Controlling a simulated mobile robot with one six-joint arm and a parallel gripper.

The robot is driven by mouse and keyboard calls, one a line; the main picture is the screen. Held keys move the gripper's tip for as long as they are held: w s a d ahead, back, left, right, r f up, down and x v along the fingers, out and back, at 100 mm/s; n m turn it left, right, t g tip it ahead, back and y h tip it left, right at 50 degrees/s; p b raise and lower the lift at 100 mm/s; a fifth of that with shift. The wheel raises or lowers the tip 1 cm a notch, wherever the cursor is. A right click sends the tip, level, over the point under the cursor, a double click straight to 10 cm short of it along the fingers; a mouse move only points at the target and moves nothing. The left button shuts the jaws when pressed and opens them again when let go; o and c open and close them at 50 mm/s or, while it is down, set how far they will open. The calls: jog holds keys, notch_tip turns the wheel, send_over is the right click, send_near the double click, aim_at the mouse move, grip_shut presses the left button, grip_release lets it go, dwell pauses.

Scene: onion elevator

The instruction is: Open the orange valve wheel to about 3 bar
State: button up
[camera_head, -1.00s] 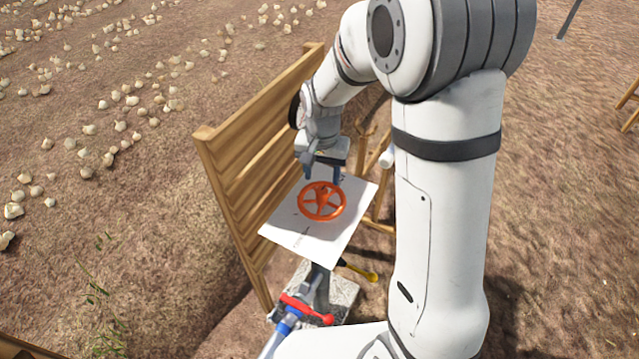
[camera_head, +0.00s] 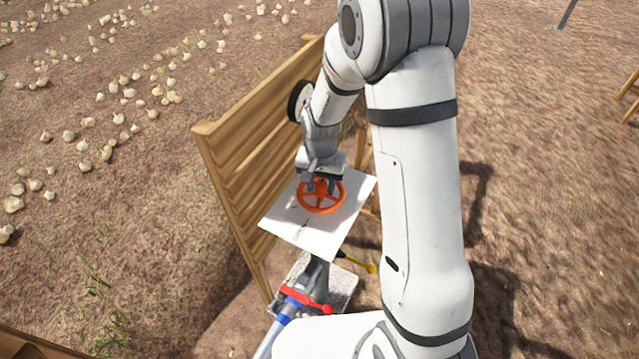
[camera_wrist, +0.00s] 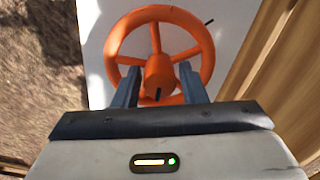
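The orange valve wheel (camera_head: 321,207) is mounted on a white panel (camera_head: 330,238) beside a wooden fence. My gripper (camera_head: 320,186) is at the wheel's far side, over its hub. In the wrist view the wheel (camera_wrist: 204,47) shows its spokes and round hub (camera_wrist: 159,72). My gripper's two fingers (camera_wrist: 160,88) stand apart, one on each side of the hub, with a gap visible on both sides. I cannot tell whether they touch a spoke. A dark mark shows on the hub and another on the panel near the rim. No pressure reading is legible.
The slatted wooden fence (camera_head: 250,150) stands close on the left of the panel. Below are a pipe with a red handle (camera_head: 305,299), a yellow handle (camera_head: 358,264) and a stone block (camera_head: 343,283).

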jog(key=c, duration=0.6)
jog(key=shift+a, duration=0.15)
jog(key=shift+c, duration=0.4)
jog(key=shift+w+f+n+b, duration=0.1)
jog(key=shift+n+b, duration=1.05)
jog(key=shift+n, duration=0.75)
jog(key=n+b, duration=0.2)
jog(key=n, duration=0.2)
jog(key=shift+n, duration=0.4)
jog(key=o, duration=1)
